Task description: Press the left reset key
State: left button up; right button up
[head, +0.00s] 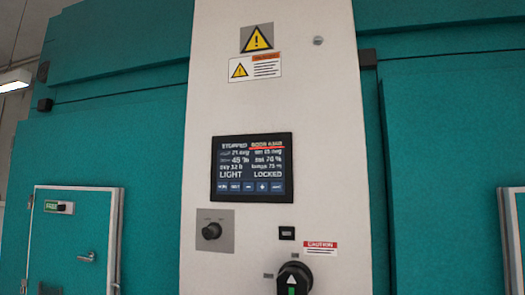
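A white control column (270,110) stands between teal chamber walls. It carries a dark display (252,168) with white text, including "LIGHT" and "LOCKED", and a red line under the top right text. A row of several small blue keys (249,187) runs along the display's bottom; their labels are too small to read surely. Below are a black knob (212,231) on a grey plate, a small black element (287,233) and a large black rotary switch (294,280) with a green and white mark. I cannot tell which part is the left reset key. Neither gripper is in view.
A pale-framed door (73,240) with a handle (87,257) is at the lower left, and part of another frame (512,240) is at the right edge. Warning signs (257,39) are high on the column. Nothing stands in front of the column.

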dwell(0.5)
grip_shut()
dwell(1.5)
